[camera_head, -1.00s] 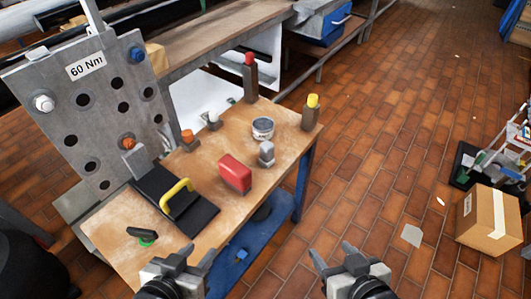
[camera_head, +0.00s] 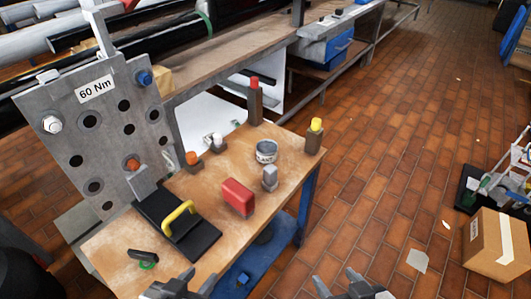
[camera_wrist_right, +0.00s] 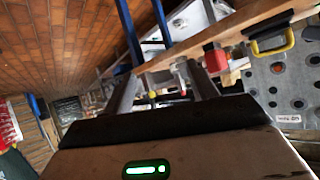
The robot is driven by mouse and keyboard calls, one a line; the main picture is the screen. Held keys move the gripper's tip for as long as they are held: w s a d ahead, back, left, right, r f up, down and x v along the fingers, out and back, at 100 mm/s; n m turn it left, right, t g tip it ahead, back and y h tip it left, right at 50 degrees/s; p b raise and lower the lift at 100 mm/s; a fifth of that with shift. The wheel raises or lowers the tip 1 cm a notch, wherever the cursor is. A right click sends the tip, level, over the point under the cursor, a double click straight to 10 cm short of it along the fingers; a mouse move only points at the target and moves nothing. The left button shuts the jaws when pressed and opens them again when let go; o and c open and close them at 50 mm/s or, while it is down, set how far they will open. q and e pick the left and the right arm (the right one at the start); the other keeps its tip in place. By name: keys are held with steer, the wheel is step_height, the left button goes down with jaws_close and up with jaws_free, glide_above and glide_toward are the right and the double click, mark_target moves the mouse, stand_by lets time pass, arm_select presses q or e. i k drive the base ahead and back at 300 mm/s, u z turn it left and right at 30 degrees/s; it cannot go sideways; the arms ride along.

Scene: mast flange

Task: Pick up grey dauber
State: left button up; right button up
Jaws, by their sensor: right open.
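The grey dauber (camera_head: 269,178), a small upright grey block with a rounded top, stands on the wooden bench top (camera_head: 225,165), right of a red block (camera_head: 237,197) and in front of a round tin (camera_head: 266,151). My right gripper (camera_head: 337,281) is open and empty at the bottom edge, in front of the bench and well apart from the dauber. In the right wrist view its fingers (camera_wrist_right: 163,90) spread apart, with small bench objects blurred beyond. My left gripper (camera_head: 200,279) is at the bottom edge left of it; its jaw gap is unclear.
Posts with red (camera_head: 255,100) and yellow (camera_head: 315,135) tops stand at the bench's far side. Orange-topped (camera_head: 193,159) and white-topped (camera_head: 217,143) pieces stand further left. A black plate with a yellow handle (camera_head: 178,218) lies front left, by the upright flange (camera_head: 105,130).

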mark_target(270, 183)
steer(key=z, duration=1.7)
steer(key=i, duration=0.65)
steer(key=u, duration=3.35)
